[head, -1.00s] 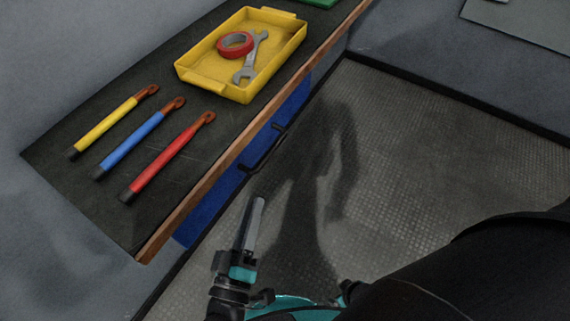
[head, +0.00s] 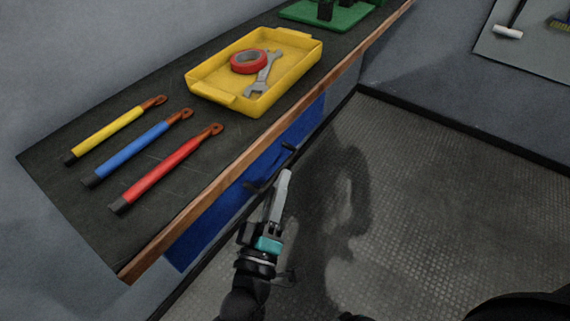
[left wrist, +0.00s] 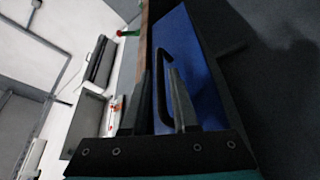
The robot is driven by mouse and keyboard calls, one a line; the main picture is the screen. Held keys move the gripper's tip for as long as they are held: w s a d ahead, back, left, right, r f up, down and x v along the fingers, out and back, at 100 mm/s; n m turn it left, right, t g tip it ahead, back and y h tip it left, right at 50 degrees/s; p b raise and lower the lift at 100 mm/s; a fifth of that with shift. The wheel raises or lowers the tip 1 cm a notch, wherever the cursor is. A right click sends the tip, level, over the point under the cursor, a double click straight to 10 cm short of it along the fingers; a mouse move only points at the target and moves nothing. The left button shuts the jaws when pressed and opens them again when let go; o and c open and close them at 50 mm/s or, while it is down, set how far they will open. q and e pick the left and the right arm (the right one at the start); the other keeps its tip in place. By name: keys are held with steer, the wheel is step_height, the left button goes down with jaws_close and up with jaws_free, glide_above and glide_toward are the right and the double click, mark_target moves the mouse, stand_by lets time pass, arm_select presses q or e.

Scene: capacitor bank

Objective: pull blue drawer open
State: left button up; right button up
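The blue drawer (head: 215,220) is under the wooden edge of the workbench and looks closed, its front near flush with the bench. Its black bar handle (head: 290,147) is partly hidden behind my left gripper (head: 279,175) in the head view. In the left wrist view the blue drawer front (left wrist: 200,60) fills the middle, and the handle (left wrist: 164,60) lies lengthwise between the two fingers of my left gripper (left wrist: 160,78). The fingers are apart and the gripper is open. Whether they reach around the bar is hard to tell. My right gripper is out of view.
On the workbench (head: 50,165) lie yellow, blue and red-handled tools (head: 165,168), and a yellow tray (head: 205,80) with red tape and a wrench. A green stand (head: 345,18) is farther back. The floor (head: 430,210) right of the drawer is clear.

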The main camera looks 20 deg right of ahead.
mark_target(285, 162)
arm_select(q)
steer(key=x, duration=0.5)
steer(key=shift+f+b, duration=0.1)
steer(key=shift+b, duration=0.25)
jaws_close()
stand_by(1.1)
